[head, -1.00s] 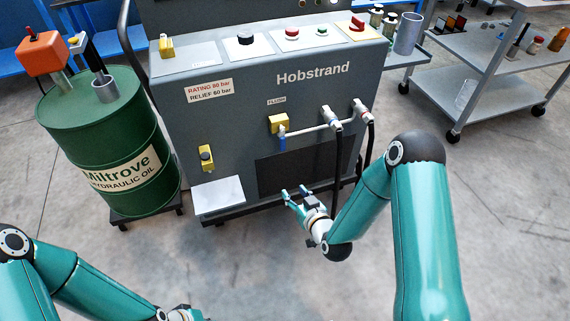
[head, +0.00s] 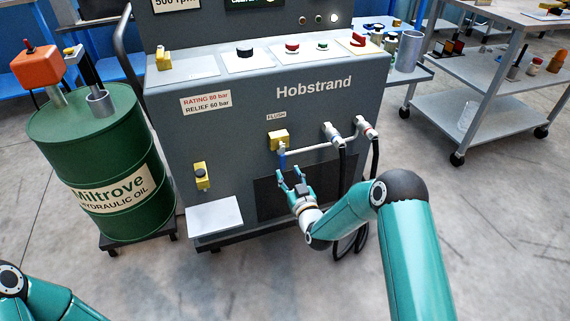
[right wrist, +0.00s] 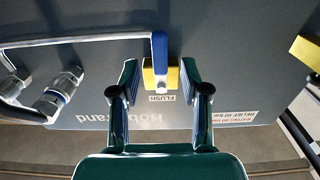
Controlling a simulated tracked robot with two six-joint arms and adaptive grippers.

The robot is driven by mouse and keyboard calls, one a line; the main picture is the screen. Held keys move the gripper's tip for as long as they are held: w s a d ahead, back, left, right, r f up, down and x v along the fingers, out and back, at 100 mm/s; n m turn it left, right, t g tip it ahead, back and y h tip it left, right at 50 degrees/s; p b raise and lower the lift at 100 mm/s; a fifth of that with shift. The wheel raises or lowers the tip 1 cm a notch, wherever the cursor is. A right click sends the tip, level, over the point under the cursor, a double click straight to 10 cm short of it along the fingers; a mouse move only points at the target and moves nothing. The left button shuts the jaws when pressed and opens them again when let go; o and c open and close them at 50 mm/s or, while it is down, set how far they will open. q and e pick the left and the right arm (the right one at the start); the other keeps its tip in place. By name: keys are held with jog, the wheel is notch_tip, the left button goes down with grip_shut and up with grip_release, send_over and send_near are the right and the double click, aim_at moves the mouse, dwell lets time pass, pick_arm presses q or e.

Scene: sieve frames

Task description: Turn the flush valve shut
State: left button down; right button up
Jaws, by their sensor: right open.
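The flush valve is a yellow block (head: 278,139) under a FLUSH label on the front of the grey Hobstrand machine (head: 215,140). Its blue lever (head: 282,157) hangs down beneath the block in the head view. My right gripper (head: 291,178) is open just below the lever. In the right wrist view the yellow block (right wrist: 150,76) and blue lever (right wrist: 160,55) show ahead, between the spread fingers of the right gripper (right wrist: 160,82), and no contact is visible. Only part of my left arm shows at the lower left of the head view; its gripper is out of frame.
A metal pipe (head: 308,146) runs right from the valve to two hose fittings (head: 335,134) with black hoses. A second yellow valve (head: 201,175) is lower left on the machine, above a white tray (head: 214,215). A green oil drum (head: 95,160) stands left.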

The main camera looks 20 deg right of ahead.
aim_at(283, 164)
jog(key=shift+w+a+b, duration=0.1)
jog(key=shift+w+b, duration=0.3)
jog(key=shift+w, duration=2.75)
grip_shut()
jog(key=shift+d, duration=0.2)
jog(key=shift+a+f, duration=0.1)
jog(key=shift+a, duration=0.1)
